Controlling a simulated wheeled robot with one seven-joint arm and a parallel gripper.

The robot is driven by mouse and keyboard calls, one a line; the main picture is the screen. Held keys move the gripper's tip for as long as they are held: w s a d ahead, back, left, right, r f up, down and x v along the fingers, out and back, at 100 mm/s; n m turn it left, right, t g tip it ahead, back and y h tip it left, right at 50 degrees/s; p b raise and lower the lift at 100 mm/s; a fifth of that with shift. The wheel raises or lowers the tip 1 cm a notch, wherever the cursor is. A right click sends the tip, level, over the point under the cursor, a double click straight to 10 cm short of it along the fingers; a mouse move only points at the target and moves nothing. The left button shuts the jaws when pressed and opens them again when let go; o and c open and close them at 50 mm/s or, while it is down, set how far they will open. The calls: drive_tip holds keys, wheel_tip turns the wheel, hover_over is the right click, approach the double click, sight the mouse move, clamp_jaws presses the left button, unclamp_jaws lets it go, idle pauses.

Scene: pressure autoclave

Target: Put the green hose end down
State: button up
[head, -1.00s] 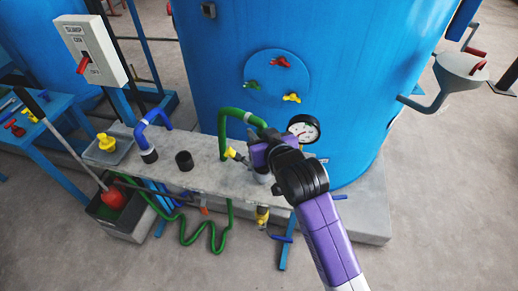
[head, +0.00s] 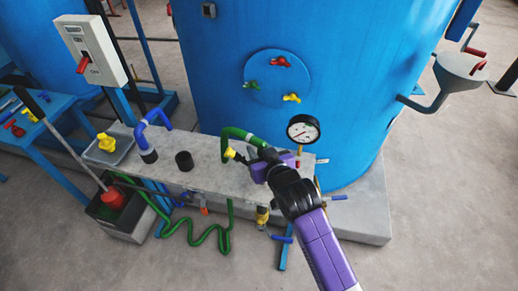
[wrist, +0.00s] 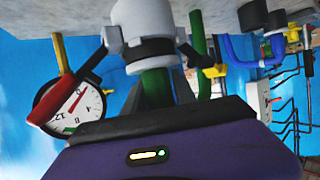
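A white-grey coupling (wrist: 150,28) sits at the end of the hose, close to the bench top (wrist: 75,18). My gripper hides the hose end in the head view, so I cannot tell whether the coupling touches the bench.
A pressure gauge (head: 303,129) stands just right of my gripper, before the blue autoclave (head: 330,60). A black socket (head: 184,161) and a blue hose (head: 150,122) are left on the bench.

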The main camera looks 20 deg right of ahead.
drive_tip(key=shift+o, duration=1)
drive_tip(key=shift+r, duration=0.1)
drive_tip(key=v, duration=1.2)
drive_tip(key=s+a+f, duration=0.1)
drive_tip(key=s+f, duration=0.1)
drive_tip(key=s, duration=0.7)
drive_tip(key=s+f, duration=0.2)
drive_tip(key=s, duration=0.6)
drive_tip(key=s+r, duration=0.3)
drive_tip(key=s, duration=0.4)
drive_tip(key=s+d+r+t, duration=0.1)
drive_tip(key=s+r, duration=0.1)
drive_tip(key=s, duration=0.6)
drive_tip(key=shift+s+d+r, duration=0.15)
drive_tip(key=shift+s+r, duration=0.15)
drive_tip(key=shift+r, duration=0.05)
drive_tip(key=shift+c, duration=0.5)
